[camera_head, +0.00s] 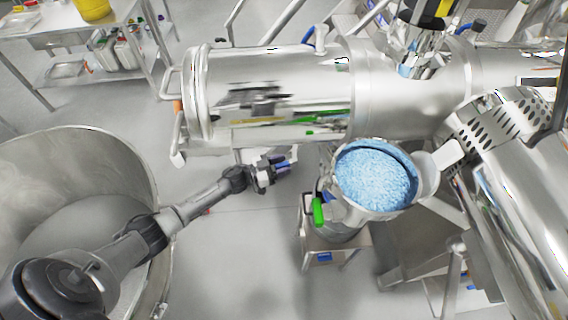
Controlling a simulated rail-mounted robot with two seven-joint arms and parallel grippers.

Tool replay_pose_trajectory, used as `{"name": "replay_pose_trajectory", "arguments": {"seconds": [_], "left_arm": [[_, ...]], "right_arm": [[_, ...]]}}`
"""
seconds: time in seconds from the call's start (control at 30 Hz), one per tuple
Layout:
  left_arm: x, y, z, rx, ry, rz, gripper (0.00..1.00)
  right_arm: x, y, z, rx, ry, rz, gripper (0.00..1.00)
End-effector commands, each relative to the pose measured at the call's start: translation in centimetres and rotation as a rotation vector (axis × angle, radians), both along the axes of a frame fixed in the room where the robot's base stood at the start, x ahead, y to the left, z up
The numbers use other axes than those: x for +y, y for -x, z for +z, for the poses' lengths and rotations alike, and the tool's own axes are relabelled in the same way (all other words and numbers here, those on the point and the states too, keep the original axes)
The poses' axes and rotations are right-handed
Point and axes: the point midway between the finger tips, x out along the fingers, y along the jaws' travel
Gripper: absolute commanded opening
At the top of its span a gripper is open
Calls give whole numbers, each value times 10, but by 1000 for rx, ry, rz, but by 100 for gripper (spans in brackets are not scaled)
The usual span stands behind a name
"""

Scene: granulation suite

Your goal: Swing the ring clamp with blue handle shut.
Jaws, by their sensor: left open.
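My left gripper (278,164) is at the end of the arm from the left, below the horizontal steel cylinder and left of the bowl of blue granules. Its jaws are open, and blue shows at its fingers; I cannot tell whether that blue belongs to the gripper or to a handle behind it. A ring clamp with a blue handle is not clearly made out. A blue curved part (470,25) shows at the top right, apart from my gripper; I cannot tell whether it is the clamp's handle. My right gripper is not in view.
The large steel cylinder (270,85) crosses above my gripper. The bowl of blue granules (375,178) stands right of it, with a green handle (318,211) at its lower left. A big steel tub (75,150) is at left. Open floor (235,260) lies below.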

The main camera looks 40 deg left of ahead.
Motion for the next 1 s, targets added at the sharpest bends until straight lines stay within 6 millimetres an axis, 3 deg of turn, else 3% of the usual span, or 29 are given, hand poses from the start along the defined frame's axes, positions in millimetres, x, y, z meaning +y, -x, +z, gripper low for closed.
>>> {"name": "replay_pose_trajectory", "arguments": {"seconds": [0.47, 1.0], "left_arm": [[-5, -8, 0, 0, 1, -1, 47], [-5, -8, 0, 0, 0, -1, 0]], "right_arm": [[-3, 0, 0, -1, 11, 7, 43], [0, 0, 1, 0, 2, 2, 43]]}}
